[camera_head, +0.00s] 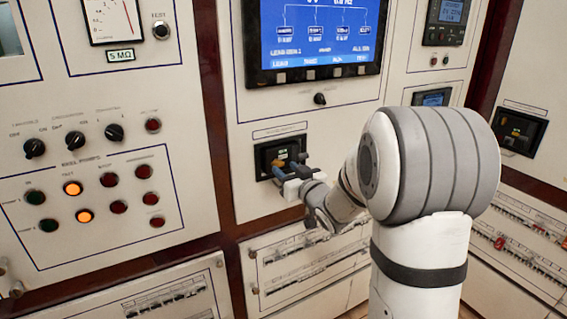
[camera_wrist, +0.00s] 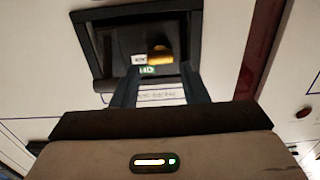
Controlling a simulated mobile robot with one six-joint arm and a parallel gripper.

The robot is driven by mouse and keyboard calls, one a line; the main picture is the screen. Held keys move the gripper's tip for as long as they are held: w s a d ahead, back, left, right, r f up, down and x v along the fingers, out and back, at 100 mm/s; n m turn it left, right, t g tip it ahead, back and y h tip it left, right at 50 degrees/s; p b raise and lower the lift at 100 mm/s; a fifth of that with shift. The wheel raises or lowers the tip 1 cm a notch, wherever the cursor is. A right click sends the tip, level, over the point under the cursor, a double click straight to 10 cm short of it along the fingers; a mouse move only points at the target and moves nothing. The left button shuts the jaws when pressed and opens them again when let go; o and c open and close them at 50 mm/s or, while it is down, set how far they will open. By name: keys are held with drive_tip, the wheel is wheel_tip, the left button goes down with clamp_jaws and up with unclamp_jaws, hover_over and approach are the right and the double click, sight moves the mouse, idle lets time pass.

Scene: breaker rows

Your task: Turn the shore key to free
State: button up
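The shore key seems to be the orange-yellow piece (camera_head: 279,162) in a black-framed recessed unit (camera_head: 262,160) low on the middle cabinet panel. In the wrist view the orange-yellow piece (camera_wrist: 160,54) shows inside the dark recess, beside a small pale label and a green label. Its exact turned position is hard to tell. My gripper (camera_head: 289,171) is in front of the unit, close to the key. In the wrist view my gripper (camera_wrist: 160,70) has its two dark fingers apart, with the key seen between and beyond their tips. I see no contact with it.
A blue display (camera_head: 318,40) and a small black knob (camera_head: 320,99) are above the unit. The left panel holds knobs and lamps, two glowing orange (camera_head: 72,188). Breaker rows (camera_head: 315,262) run below. A similar black unit (camera_head: 518,131) is on the right.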

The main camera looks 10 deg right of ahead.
sight(280, 164)
drive_tip(key=shift+p+x, duration=0.3)
drive_tip(key=shift+x, duration=1.7)
drive_tip(key=shift+c, duration=0.6)
